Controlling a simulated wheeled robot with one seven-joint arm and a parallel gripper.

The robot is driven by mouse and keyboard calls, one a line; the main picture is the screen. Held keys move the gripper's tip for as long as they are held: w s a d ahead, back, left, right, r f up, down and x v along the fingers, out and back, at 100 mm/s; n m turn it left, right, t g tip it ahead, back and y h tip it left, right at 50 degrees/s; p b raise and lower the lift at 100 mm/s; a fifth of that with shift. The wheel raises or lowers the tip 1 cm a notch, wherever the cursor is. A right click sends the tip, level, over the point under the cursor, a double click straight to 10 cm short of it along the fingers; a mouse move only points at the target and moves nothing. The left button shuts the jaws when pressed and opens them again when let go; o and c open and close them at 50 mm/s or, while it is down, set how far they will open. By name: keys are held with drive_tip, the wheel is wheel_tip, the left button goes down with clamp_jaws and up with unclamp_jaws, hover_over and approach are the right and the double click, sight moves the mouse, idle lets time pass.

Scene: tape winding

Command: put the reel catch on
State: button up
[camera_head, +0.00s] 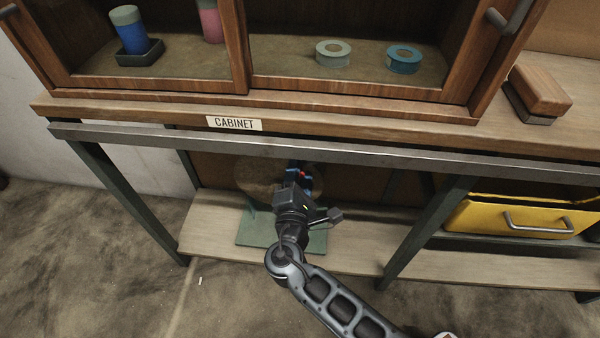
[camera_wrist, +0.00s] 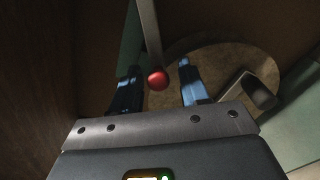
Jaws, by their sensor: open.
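A grey lever with a red ball knob (camera_wrist: 157,80), which looks like the reel catch, shows in the wrist view. A brown round reel (camera_wrist: 218,62) lies behind it; part of the reel (camera_head: 252,177) shows under the bench in the head view. My gripper (camera_wrist: 158,72) is open, with blue-tipped fingers on either side of the red knob and visible gaps at both sides. Whether the knob lies at fingertip depth I cannot tell. In the head view my gripper (camera_head: 301,172) is under the bench in front of the reel and hides much of it.
A green base plate (camera_head: 253,232) lies on the low wooden shelf (camera_head: 212,225). The bench's steel rail (camera_head: 340,152) runs above my arm. A grey cylinder on a bracket (camera_wrist: 258,92) is right of the fingers. A yellow drawer (camera_head: 480,219) is at the right.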

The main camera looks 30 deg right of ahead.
drive_tip(key=v, duration=0.7)
drive_tip(key=shift+s+p, duration=0.15)
drive_tip(key=shift+p, duration=0.25)
drive_tip(key=shift+s+a+f, duration=0.1)
